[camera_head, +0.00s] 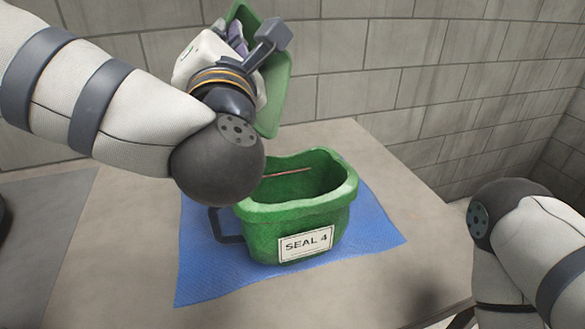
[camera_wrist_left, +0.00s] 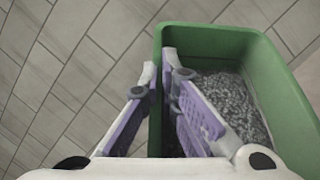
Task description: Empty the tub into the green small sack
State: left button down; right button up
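The green small sack (camera_head: 268,222) stands upright and open-topped on a blue cloth, with a white "SEAL 4" label on its front. A thin reddish line shows inside its mouth. The green tub (camera_head: 273,95) is held up at a steep angle above and behind the sack, partly hidden by my left arm. In the left wrist view the tub (camera_wrist_left: 285,98) holds grey grainy material. My left gripper (camera_head: 250,42) is closed on one wall of the tub, one purple-padded finger inside and one outside (camera_wrist_left: 160,66). My right gripper is out of view.
The blue cloth (camera_head: 205,275) lies on a grey-beige table (camera_head: 395,290). A grey block wall (camera_head: 370,65) stands behind. A darker grey surface (camera_head: 40,225) is at the left. The table right of the cloth is clear. My right arm is at the right edge.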

pick_arm(q)
jog(key=shift+r, duration=0.1)
jog(key=shift+d, duration=0.1)
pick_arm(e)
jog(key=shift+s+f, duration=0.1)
pick_arm(q)
jog(key=shift+s+d+f+m+t+h+b, duration=0.15)
jog(key=shift+s+d+f+m+t+b, duration=0.15)
jog(key=shift+d+m, duration=0.2)
jog(key=shift+s+d+f+m+t+h+b, duration=0.1)
jog(key=shift+s+d+m+t+h+b, duration=0.1)
jog(key=shift+d+m+b, duration=0.25)
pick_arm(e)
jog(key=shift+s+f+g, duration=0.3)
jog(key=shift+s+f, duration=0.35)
pick_arm(q)
jog(key=shift+r, duration=0.1)
jog(key=shift+s+d+m, duration=0.15)
jog(key=shift+d+m, duration=0.1)
jog(key=shift+d, duration=0.2)
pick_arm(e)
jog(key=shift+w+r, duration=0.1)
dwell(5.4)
